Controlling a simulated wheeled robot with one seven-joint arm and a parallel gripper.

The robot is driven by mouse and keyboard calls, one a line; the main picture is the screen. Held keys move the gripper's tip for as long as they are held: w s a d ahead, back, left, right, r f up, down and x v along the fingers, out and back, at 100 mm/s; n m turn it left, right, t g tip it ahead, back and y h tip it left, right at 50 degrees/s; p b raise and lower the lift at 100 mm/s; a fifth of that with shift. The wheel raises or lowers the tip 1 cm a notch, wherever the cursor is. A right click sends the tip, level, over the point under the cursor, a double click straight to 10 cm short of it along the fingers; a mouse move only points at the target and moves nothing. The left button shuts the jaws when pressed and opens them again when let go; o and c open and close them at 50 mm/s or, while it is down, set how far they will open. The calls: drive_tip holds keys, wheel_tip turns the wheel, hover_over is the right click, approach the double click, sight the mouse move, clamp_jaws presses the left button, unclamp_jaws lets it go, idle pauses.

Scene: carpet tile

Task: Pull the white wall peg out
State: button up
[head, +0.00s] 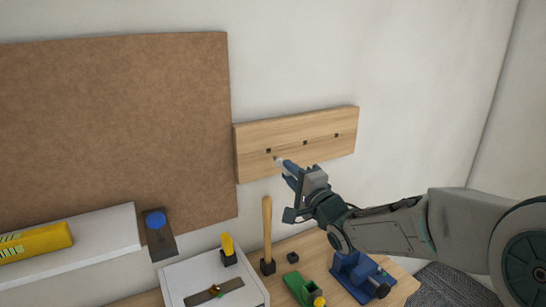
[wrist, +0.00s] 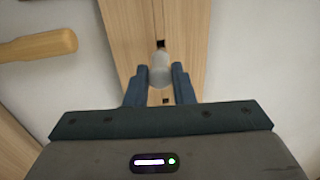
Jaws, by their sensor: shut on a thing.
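The light wooden board (head: 290,160) is fixed to the wall and has three small dark square holes. My gripper (head: 284,166) is in front of the board, below and to the right of its left hole. It is shut on the white wall peg (head: 277,160), whose pale end sticks out past the fingers. In the wrist view the peg (wrist: 160,72) is between the two blue fingers (wrist: 160,84), just below a dark square hole. All three holes look open in the head view, and the peg looks apart from them. The exact gap to the board cannot be told.
Below are a wooden-handled tool (head: 267,230), a blue vise (head: 358,277), a green item (head: 302,288) and a white box (head: 185,278). A brown panel (head: 120,120) is left of the board. The wall right of the board is bare.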

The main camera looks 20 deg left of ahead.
drive_tip(key=p+v, duration=0.2)
drive_tip(key=v, duration=0.7)
drive_tip(key=shift+s+d, duration=0.25)
drive_tip(key=shift+s, duration=0.05)
idle(0.4)
